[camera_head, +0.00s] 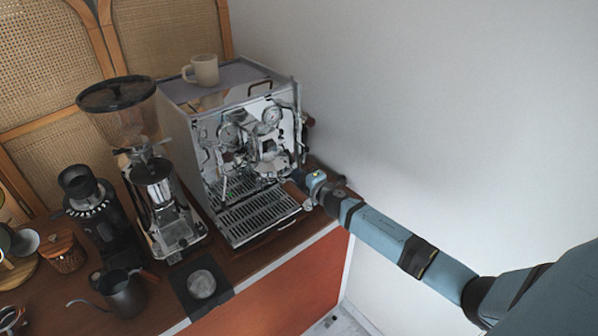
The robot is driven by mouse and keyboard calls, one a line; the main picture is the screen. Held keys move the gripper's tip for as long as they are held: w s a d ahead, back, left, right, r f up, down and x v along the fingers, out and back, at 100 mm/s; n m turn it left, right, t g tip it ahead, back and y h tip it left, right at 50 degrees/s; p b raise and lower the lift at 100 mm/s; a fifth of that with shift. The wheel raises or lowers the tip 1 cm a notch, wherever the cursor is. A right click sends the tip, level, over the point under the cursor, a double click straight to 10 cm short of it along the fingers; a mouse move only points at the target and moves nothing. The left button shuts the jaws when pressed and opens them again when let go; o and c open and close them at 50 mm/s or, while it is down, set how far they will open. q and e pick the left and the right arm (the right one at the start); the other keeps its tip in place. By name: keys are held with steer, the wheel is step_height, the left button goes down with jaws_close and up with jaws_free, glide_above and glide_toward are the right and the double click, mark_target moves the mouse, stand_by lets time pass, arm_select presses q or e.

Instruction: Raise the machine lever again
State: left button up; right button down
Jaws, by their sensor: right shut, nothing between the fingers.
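The espresso machine (178,100) stands on the counter against the white wall, its chrome front with gauges facing the counter's front edge. My right arm comes in from the right. My right gripper (298,177) is at the right side of the machine's front, low, just above the right end of the drip tray (258,212). It is small and dark here; it is shut with nothing held. The machine lever cannot be clearly told apart from the other fittings around the group head, so its position and any contact with the gripper are unclear. My left gripper is out of view.
A beige mug (204,70) sits on the machine's top. A grinder with a hopper (160,195) and a smaller black grinder (97,210) stand left. A dark pitcher (123,296) and a black mat (190,303) are near the front. The white wall closes the right side.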

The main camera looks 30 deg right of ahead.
mark_target(295, 165)
steer(key=shift+t, duration=0.3)
steer(key=r, duration=0.3)
steer(key=w+r, duration=0.1)
steer(key=r, duration=0.2)
steer(key=shift+w+a+r, duration=0.1)
steer(key=shift+w+r, duration=0.05)
steer(key=shift+w+a+f, duration=0.1)
steer(key=shift+w+f, duration=0.1)
steer(key=shift+s+f, duration=0.1)
steer(key=shift+f, duration=0.05)
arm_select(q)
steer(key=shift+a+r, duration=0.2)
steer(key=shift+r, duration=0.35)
arm_select(e)
steer(key=s+f, duration=0.1)
steer(key=s, duration=0.9)
steer(key=shift+a, duration=0.25)
steer(key=shift+f, duration=0.1)
